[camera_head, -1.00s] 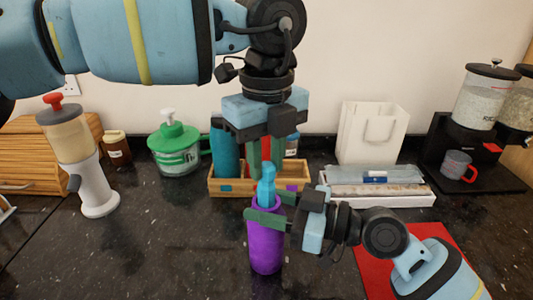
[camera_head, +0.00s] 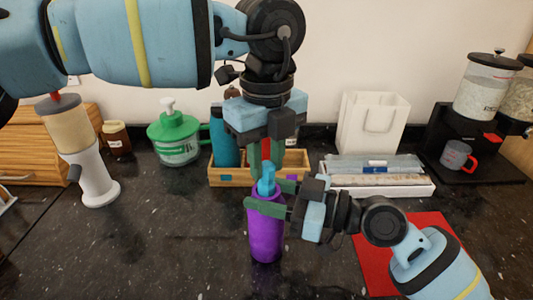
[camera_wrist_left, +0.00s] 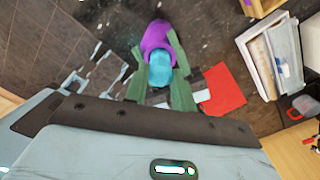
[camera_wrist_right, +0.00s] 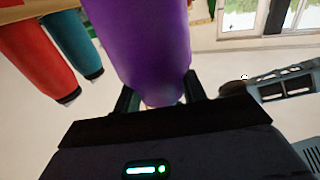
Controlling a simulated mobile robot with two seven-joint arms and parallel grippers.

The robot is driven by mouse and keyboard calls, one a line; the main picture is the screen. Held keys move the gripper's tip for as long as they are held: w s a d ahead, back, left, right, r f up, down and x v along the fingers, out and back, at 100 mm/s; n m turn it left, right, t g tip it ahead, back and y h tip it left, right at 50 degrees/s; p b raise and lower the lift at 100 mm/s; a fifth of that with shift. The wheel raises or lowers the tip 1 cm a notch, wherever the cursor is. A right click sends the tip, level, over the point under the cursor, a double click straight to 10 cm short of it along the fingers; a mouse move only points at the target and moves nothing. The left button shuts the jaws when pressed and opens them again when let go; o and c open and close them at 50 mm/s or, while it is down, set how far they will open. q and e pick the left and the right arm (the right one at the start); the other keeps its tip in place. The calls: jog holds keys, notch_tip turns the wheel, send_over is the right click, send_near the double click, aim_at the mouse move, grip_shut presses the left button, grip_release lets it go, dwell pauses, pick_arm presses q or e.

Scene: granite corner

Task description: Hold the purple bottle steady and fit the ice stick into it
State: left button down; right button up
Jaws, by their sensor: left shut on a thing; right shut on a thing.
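The purple bottle (camera_head: 265,235) is upright over the dark counter in the head view. My right gripper (camera_head: 266,202) is shut on its upper part, and the bottle fills the middle of the right wrist view (camera_wrist_right: 140,45). The light-blue ice stick (camera_head: 267,178) is upright at the bottle's mouth. My left gripper (camera_head: 265,162) is shut on its upper end, above the bottle. In the left wrist view the stick (camera_wrist_left: 160,70) lies between the green fingers, overlapping the purple bottle (camera_wrist_left: 156,35). How deep its lower end sits in the bottle is hidden.
A wooden box (camera_head: 225,178) with a teal bottle (camera_head: 224,140) stands just behind. A white tray (camera_head: 380,187), red mat (camera_head: 385,262) and white bag (camera_head: 372,125) are on the right. A green jar (camera_head: 178,140) and white grinder (camera_head: 92,175) stand left. The front-left counter is clear.

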pick_arm(q)
jog(key=shift+f, duration=0.7)
jog(key=c, duration=1.1)
grip_release()
jog(key=shift+f, duration=0.1)
notch_tip(320, 180, up, 12)
jog(key=shift+r, duration=0.1)
pick_arm(e)
jog(key=o, duration=1.2)
jog(key=shift+c, duration=0.2)
jog(key=shift+d, duration=0.15)
